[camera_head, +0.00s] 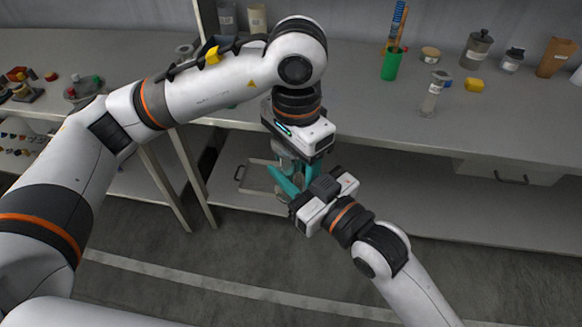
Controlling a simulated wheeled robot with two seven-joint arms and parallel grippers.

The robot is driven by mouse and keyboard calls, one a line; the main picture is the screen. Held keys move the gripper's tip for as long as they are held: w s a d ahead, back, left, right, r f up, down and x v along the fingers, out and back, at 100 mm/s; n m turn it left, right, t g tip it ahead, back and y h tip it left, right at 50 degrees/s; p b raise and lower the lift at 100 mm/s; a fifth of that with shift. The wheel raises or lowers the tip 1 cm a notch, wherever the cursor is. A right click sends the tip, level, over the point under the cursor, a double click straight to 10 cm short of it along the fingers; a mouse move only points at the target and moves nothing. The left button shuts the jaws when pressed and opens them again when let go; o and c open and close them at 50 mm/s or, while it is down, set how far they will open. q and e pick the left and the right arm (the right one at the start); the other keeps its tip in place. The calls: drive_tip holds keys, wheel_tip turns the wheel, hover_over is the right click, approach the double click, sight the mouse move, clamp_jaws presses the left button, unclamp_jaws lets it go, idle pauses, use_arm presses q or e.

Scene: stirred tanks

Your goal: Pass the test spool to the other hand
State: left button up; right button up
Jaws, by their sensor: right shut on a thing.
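My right gripper (292,178), reaching in from the lower right, is shut on the test spool (288,160), a pale greyish piece that shows only in part. The spool is in the air in front of the bench edge. My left gripper (299,162) hangs from above, pointing down, right over the spool and close to the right gripper. Teal fingers of the two grippers overlap in this view. I cannot tell whether the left fingers are apart or touching the spool. Most of the spool is hidden by the fingers and gripper bodies.
The grey bench (370,125) runs behind the grippers. A tray (256,178) lies on the lower shelf. The floor in front is clear.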

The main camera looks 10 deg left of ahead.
use_arm(q)
drive_tip(key=shift+o, duration=1.1)
drive_tip(key=shift+r, duration=0.1)
